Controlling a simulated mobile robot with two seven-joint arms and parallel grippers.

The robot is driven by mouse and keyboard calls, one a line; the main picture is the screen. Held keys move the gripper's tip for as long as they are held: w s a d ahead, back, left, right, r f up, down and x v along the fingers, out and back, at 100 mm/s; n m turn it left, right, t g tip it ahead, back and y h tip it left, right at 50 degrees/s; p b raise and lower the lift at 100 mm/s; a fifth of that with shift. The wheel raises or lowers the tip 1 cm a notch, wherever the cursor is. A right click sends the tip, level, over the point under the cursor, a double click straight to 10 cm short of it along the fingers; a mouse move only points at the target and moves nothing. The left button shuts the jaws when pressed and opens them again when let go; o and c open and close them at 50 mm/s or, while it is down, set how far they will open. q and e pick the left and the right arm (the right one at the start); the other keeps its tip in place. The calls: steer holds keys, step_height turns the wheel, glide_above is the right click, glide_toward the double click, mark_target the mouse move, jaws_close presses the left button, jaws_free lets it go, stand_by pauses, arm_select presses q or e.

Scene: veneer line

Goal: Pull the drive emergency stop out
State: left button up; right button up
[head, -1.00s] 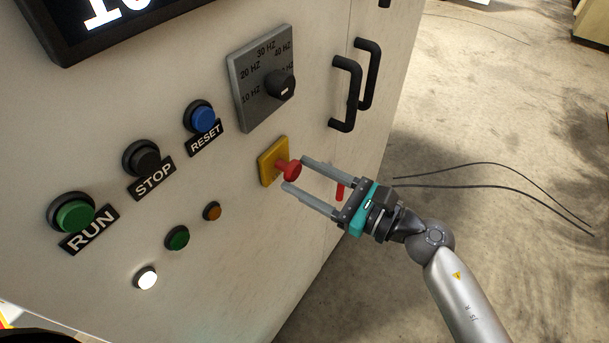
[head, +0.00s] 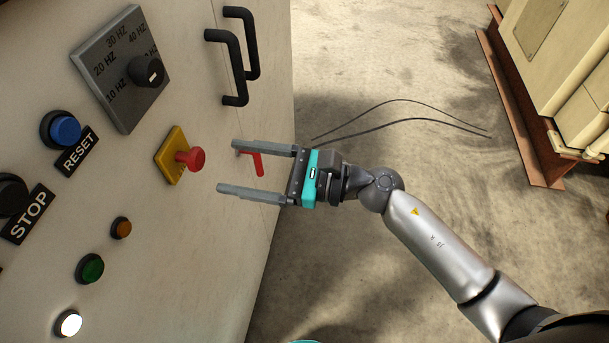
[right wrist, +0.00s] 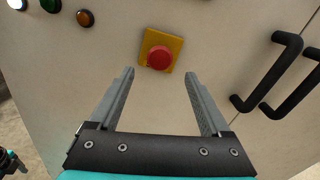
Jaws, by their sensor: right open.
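The drive emergency stop (head: 190,159) is a red mushroom button on a yellow square plate (head: 171,150) on the cabinet front. My right gripper (head: 227,166) is open and empty, with its fingers pointing at the cabinet. It stands to the right of the button, apart from it. Nothing hides the button.
The speed dial (head: 147,71) is above the button. The blue RESET button (head: 65,130), orange lamp (head: 121,229) and green lamp (head: 90,268) are to its left. Black door handles (head: 228,68) and a red lever (head: 256,164) are near. Open floor lies right of the cabinet.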

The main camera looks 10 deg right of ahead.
steer(key=b+v, duration=0.2)
steer(key=v, duration=0.8)
steer(key=shift+d+b, duration=0.15)
steer(key=shift+b, duration=0.15)
